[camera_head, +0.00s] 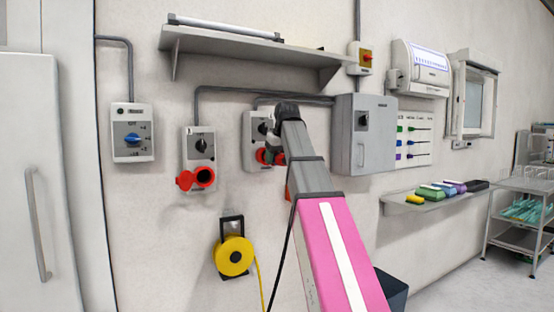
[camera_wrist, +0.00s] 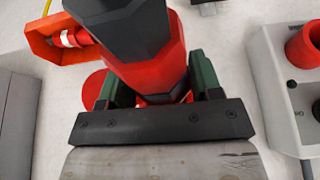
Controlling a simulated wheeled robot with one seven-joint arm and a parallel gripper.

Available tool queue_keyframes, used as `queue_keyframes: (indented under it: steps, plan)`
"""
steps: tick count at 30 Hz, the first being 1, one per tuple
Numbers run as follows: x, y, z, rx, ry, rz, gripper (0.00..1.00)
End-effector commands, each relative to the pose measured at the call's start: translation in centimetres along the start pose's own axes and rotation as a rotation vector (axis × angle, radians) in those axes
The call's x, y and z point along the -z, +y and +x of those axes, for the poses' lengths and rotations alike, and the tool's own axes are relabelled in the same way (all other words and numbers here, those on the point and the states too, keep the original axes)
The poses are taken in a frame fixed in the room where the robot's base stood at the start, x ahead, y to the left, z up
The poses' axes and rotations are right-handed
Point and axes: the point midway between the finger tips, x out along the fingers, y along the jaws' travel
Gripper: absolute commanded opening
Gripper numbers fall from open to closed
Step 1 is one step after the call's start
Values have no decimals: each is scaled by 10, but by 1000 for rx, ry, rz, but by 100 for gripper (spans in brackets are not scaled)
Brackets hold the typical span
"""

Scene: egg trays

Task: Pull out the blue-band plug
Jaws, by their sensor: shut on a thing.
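My gripper (camera_wrist: 160,92) is shut on a thick plug (camera_wrist: 150,72) with a red body and a dark grey end, held between two green-padded fingers. In the head view my gripper (camera_head: 273,142) is at the middle grey socket box (camera_head: 254,130) on the wall, largely hidden by my arm. Red parts of its socket (camera_head: 263,156) show beside the gripper. The fingers cover the plug's red end in the wrist view, so I cannot tell whether it is seated.
Another socket box (camera_head: 199,145) with an open red cap is to the left. A grey cabinet (camera_head: 365,135) is close on the right, and a shelf (camera_head: 240,43) hangs above. A yellow cable reel (camera_head: 234,256) hangs below. An orange-red holder (camera_wrist: 50,45) carries another red plug.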

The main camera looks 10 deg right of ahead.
Motion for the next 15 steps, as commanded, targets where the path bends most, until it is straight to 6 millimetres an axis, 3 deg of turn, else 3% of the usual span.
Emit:
queue_keyframes:
  steps: [15]
  plan:
    - [-23, 0, -10, 0, 1, 0, 26]
